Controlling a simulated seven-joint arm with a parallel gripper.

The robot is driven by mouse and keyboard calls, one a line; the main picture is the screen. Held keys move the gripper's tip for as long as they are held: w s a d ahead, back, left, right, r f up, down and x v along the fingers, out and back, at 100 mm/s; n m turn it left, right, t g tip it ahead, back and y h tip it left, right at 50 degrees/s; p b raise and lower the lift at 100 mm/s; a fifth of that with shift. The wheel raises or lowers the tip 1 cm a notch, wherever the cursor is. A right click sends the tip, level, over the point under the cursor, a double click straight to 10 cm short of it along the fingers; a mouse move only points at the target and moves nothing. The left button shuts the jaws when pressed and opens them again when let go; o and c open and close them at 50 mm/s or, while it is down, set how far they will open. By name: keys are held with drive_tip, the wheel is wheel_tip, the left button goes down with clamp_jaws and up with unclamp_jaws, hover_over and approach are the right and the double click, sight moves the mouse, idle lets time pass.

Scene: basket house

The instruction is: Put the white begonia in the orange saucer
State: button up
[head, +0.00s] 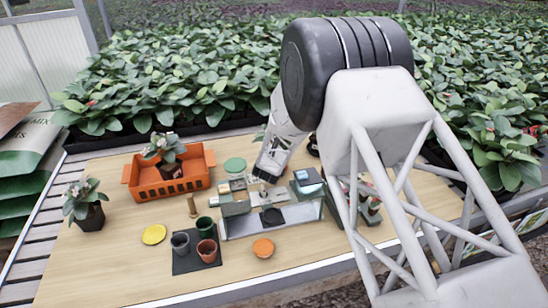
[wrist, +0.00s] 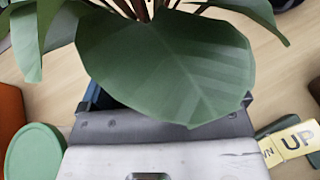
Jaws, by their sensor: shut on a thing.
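The orange saucer (head: 263,248) lies empty near the front middle of the table. My gripper (wrist: 160,135) is shut on a plant; its broad green leaf (wrist: 165,65) covers the fingertips in the wrist view. Stems show at the top of that view; no flowers or pot can be made out, so I cannot tell whether it is the white begonia. In the head view my arm hides most of the gripper, which is behind the tray, beyond the orange saucer. Another potted plant (head: 84,204) with pale pinkish flowers stands at the left.
An orange crate (head: 150,187) holds a leafy potted plant (head: 165,150). A yellow saucer (head: 154,234) and a green saucer (head: 235,165) lie on the table. Several small pots stand on a dark mat (head: 190,262). A tray (head: 238,229) with small boxes is in the middle. The front left is clear.

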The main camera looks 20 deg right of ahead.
drive_tip(key=shift+f, duration=0.25)
drive_tip(key=shift+f, duration=0.15)
drive_tip(key=o, duration=0.8)
drive_tip(key=shift+v, duration=3.8)
